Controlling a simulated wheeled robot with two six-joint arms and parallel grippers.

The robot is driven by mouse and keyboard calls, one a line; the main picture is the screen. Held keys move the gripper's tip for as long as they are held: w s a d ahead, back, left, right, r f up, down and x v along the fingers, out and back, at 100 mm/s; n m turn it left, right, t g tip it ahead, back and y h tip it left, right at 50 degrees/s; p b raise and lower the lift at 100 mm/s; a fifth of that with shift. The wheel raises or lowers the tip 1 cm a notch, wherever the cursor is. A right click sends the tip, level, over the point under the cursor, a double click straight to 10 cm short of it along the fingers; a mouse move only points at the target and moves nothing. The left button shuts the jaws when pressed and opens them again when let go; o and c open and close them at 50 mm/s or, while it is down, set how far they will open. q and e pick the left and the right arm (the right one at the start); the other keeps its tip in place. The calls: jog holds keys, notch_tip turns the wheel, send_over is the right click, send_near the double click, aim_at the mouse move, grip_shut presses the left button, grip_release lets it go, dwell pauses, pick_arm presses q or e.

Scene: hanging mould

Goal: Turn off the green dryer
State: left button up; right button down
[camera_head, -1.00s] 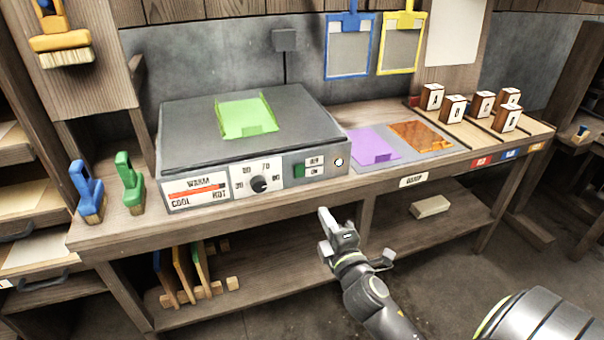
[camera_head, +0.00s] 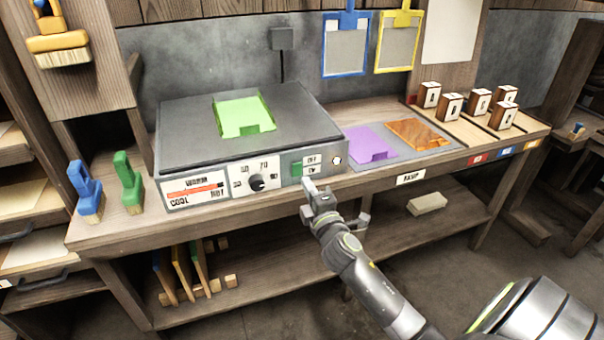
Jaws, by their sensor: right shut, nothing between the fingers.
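The dryer (camera_head: 300,130) is a grey box with a dark flat top, standing on the bench; a green sheet-like piece (camera_head: 243,116) lies on it. Its front panel has a WARM/COOL/HOT gauge (camera_head: 195,189) with a red bar, a black dial knob (camera_head: 257,183), and a green rocker switch (camera_head: 296,169) beside OFF and ON labels. A small pale lamp (camera_head: 337,160) is at the panel's right end. I cannot tell the switch's position. My right gripper (camera_head: 310,187) is shut and empty, its tips just below and right of the switch, with no clear contact. My left gripper is out of view.
Purple (camera_head: 370,142) and orange (camera_head: 417,132) sheets lie on the bench right of the dryer, with several lettered blocks (camera_head: 450,106) beyond. Blue (camera_head: 85,188) and green (camera_head: 127,180) brushes stand left.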

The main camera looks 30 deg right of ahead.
aim_at(298, 166)
jog(key=x, duration=0.4)
jog(key=shift+w+d, duration=0.1)
jog(key=shift+w, duration=0.2)
jog(key=shift+w+r, duration=0.2)
jog(key=shift+w, duration=0.05)
jog(key=shift+s, duration=0.1)
